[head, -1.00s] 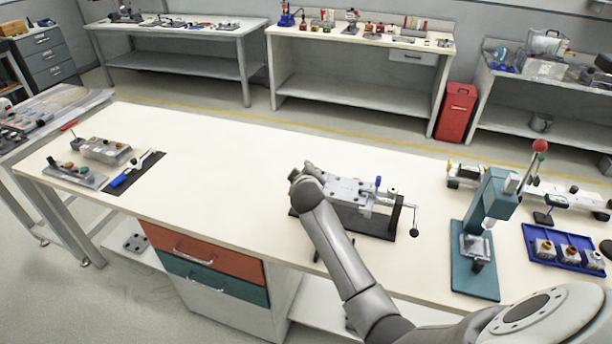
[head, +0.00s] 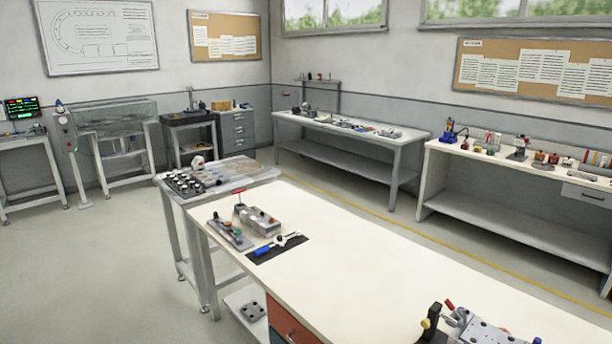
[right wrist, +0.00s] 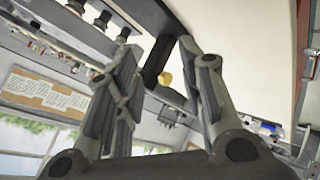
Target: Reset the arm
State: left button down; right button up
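My right gripper (right wrist: 162,58) shows only in the right wrist view, with its two grey fingers spread apart and nothing held between them. A dark bar and a small yellow knob (right wrist: 165,78) show in the gap between the fingers, apparently beyond them. In the head view no arm of mine is visible. A grey metal fixture (head: 475,332) with a black upright and a yellow knob stands on the white workbench (head: 370,260), cut off by the bottom edge. My left gripper is in neither view.
A black mat (head: 277,248) with a blue-handled tool and metal blocks (head: 256,220) lies at the bench's left end. A side table (head: 240,172) with small parts adjoins it. The middle of the bench is clear. Other benches (head: 350,132) line the walls.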

jog(key=s+a+f+m+g+y, duration=0.15)
jog(key=s+a, duration=0.25)
jog(key=s, duration=0.6)
jog(key=s+a+f+g+y, duration=0.15)
jog(key=s+a, duration=0.25)
jog(key=s, duration=0.6)
jog(key=s+a+f+g+y, duration=0.1)
jog(key=s+a+g+y, duration=0.2)
jog(key=s, duration=0.7)
notch_tip(320, 180, down, 26)
jog(key=s+a+h+b, duration=0.1)
jog(key=s, duration=0.1)
jog(key=s+d+f+g+b, duration=0.1)
jog(key=s+d+f+g, duration=0.1)
jog(key=s+f, duration=1.4)
notch_tip(320, 180, down, 2)
jog(key=shift+s+d+f+b, duration=0.15)
jog(key=shift+s+d+b, duration=0.15)
jog(key=shift+d, duration=0.05)
jog(key=shift+d, duration=0.1)
